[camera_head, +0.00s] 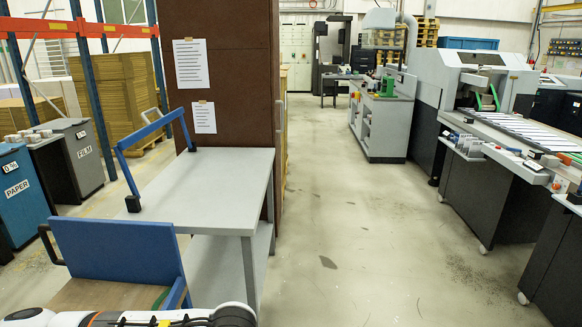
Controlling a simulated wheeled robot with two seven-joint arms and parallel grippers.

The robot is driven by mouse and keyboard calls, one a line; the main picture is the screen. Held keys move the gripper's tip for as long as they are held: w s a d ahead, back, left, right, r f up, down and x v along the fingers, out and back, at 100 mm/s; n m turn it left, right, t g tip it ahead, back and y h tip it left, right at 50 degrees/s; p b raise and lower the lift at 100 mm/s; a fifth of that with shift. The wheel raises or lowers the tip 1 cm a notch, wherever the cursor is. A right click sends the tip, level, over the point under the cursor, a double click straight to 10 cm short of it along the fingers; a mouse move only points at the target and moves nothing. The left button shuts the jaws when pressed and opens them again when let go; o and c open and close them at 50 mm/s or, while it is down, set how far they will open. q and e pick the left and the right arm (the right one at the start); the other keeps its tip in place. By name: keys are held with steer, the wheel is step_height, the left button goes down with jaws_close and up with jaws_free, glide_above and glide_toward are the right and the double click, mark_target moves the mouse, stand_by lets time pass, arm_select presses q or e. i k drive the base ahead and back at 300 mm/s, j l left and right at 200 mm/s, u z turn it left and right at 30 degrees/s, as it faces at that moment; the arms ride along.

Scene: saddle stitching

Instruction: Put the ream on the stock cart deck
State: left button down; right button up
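A cart with a blue upright panel (118,250), a black handle at its left and a brown wood-like deck (105,295) stands at the lower left. It looks like the stock cart, but no label on it shows. The part of the deck that shows is bare; its near part is hidden by my white arm and cut off by the picture edge. I see no ream in this view. My arm crosses the bottom left edge in front of the deck. Neither gripper's fingers are in view.
A grey table (205,200) with a blue frame (150,132) stands behind the cart, against a brown partition (225,85). Blue PAPER (20,190) and grey FILM (82,155) bins stand left. Machines (490,190) line the right. The central floor (350,230) is clear.

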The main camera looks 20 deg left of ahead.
mark_target(112, 293)
steer(key=i+j+u, duration=0.1)
steer(key=i+u, duration=0.65)
steer(key=i+l+u, duration=0.15)
steer(key=i+u, duration=0.65)
steer(key=i+l+u, duration=0.1)
steer(key=i+u, duration=0.3)
steer(key=i, duration=0.45)
